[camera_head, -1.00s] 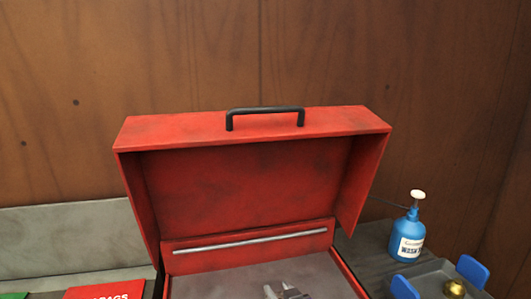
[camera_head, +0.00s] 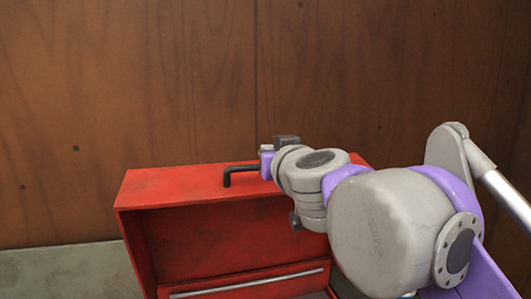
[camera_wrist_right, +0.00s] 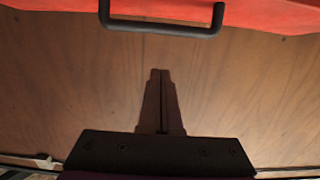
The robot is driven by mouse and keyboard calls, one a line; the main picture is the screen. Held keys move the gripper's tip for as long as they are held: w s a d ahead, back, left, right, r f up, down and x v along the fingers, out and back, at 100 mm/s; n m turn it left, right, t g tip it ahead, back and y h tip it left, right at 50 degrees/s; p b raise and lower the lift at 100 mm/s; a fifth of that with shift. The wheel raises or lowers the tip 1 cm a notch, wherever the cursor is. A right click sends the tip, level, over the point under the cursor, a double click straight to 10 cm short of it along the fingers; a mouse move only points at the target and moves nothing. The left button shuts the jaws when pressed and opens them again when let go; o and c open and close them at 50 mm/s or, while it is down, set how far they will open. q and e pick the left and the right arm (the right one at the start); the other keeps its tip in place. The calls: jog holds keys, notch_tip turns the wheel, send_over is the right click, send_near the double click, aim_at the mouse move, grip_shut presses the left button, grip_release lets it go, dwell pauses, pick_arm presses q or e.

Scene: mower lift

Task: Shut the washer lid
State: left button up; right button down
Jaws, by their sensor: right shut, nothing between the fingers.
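The red washer lid (camera_head: 180,190) stands open in the head view, its hollow inside facing me. Its black handle (camera_head: 228,176) is on the upper edge, partly hidden by my right wrist. In the right wrist view the handle (camera_wrist_right: 160,30) and a strip of the lid (camera_wrist_right: 250,12) cross the top. My right gripper (camera_wrist_right: 160,75) is shut and empty. In that view its fingertips are below the handle and apart from it in the picture, with wooden wall behind them. In the head view my right arm covers the lid's right side, and the fingertips are hidden. My left gripper is not in view.
A brown wooden wall (camera_head: 120,80) rises behind the washer. A grey panel (camera_head: 60,272) stands at the lower left. My right arm hides most of the area to the right of the washer.

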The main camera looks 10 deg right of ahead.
jog(key=w, duration=0.1)
jog(key=p, duration=0.2)
send_over(262, 188)
jog(key=w, duration=0.3)
jog(key=shift+s+f, duration=0.2)
jog(key=shift+f, duration=0.05)
jog(key=shift+w+f, duration=0.1)
jog(key=shift+w, duration=0.05)
jog(key=shift+s+f, duration=1.05)
jog(key=shift+s, duration=0.15)
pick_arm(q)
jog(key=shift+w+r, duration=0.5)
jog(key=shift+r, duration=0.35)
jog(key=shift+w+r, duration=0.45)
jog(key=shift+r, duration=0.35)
pick_arm(e)
jog(key=shift+s+f, duration=0.15)
jog(key=shift+f, duration=0.3)
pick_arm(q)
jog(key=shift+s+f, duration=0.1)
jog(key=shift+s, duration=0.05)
